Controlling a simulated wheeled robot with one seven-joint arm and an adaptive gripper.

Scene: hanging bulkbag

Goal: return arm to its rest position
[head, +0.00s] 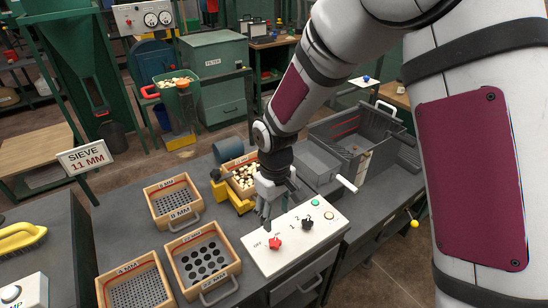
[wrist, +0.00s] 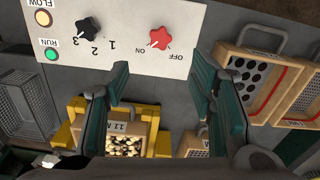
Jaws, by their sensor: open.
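My gripper (head: 267,212) hangs at the end of my arm, pointing down just above the rear left part of the white control panel (head: 262,258). In the wrist view my gripper (wrist: 162,66) has its two dark green fingers wide apart with nothing between them. The panel's red knob (wrist: 160,38) lies beyond the fingertips, with its pointer by the ON mark. The black knob (wrist: 90,28) points toward 3. My arm reaches forward and down from the upper right of the head view.
A sieve box of pale pieces (head: 244,180) sits in a yellow cradle behind my gripper. Wooden sieve boxes (head: 203,262) stand left of the panel. A grey open bin (head: 318,165) with a white handle stands right. A sign (head: 85,158) reads SIEVE 11 MM.

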